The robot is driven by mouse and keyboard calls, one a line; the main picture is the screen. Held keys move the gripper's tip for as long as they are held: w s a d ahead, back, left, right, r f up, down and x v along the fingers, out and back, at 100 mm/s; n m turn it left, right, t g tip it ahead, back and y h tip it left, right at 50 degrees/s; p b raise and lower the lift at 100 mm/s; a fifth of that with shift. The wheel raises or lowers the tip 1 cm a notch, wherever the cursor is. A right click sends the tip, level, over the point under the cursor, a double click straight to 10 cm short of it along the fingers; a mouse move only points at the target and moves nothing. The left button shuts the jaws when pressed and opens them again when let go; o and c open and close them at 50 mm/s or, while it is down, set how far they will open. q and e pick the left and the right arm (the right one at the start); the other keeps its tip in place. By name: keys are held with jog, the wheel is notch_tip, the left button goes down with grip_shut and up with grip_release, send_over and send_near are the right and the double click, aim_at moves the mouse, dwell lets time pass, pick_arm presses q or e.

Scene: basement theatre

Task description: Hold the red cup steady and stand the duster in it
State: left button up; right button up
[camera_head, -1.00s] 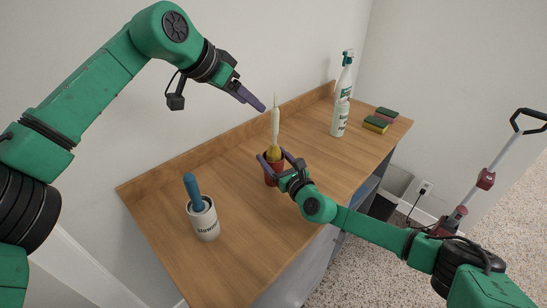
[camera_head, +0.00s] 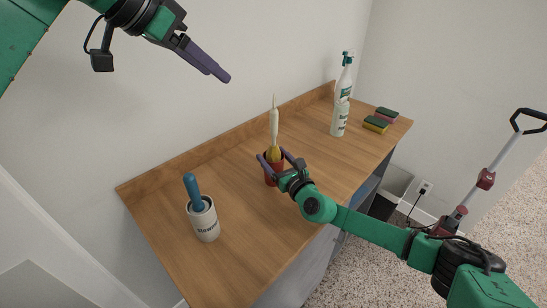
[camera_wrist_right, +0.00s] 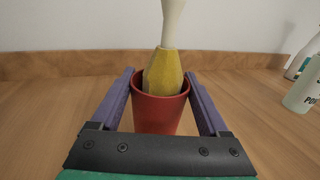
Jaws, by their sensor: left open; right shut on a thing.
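The red cup (camera_head: 268,179) stands upright on the wooden counter. The duster (camera_head: 274,125) stands in it, its yellow end down inside the cup and its pale handle pointing up. In the right wrist view the yellow part of the duster (camera_wrist_right: 163,72) sits inside the rim of the red cup (camera_wrist_right: 158,113). My right gripper (camera_head: 272,158) is shut on the cup, with one purple finger along each side. My left gripper (camera_head: 226,78) is open and empty, up and to the left of the duster, apart from it. The duster's lowest end is hidden in the cup.
A white canister (camera_head: 204,222) with a blue-handled tool (camera_head: 192,188) stands at the counter's near left. White spray bottles (camera_head: 341,105) and sponges (camera_head: 376,124) are at the far right. The counter (camera_head: 235,176) is clear between canister and cup.

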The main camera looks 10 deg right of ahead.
jog(key=o, duration=1.2)
jog(key=v, duration=1.2)
jog(key=shift+s, duration=0.1)
